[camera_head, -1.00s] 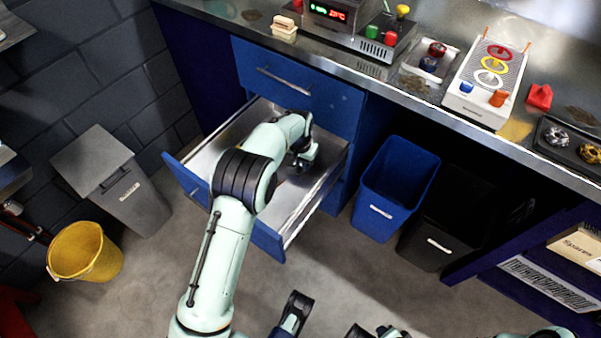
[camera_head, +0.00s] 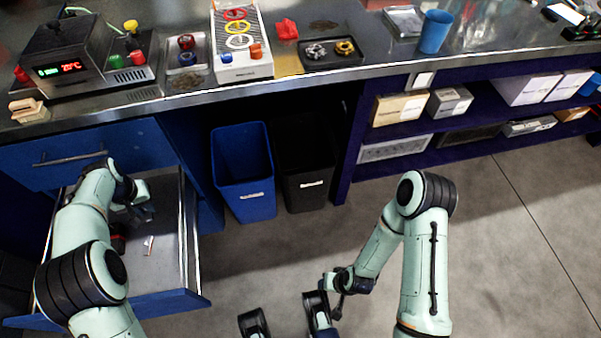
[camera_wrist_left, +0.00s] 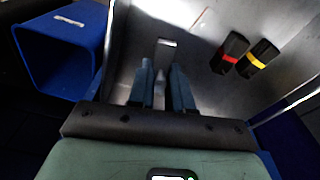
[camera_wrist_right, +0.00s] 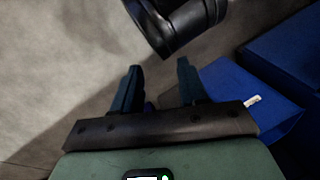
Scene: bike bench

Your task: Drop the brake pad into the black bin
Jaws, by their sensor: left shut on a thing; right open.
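My left gripper (camera_head: 138,203) is low inside the open drawer (camera_head: 190,230). The black bin (camera_head: 307,185) stands on the floor under the bench, right of the blue bin (camera_head: 245,190). It is to the right of the drawer and apart from my left gripper. My right gripper (camera_wrist_right: 155,88) is open and empty above the floor.
Two black items, one with a red band (camera_wrist_left: 230,52) and one with a yellow band (camera_wrist_left: 258,60), lie in the drawer. The blue bin stands between the drawer and the black bin. A shelf unit (camera_head: 350,165) is right of the bins. The floor in front of the bins is clear.

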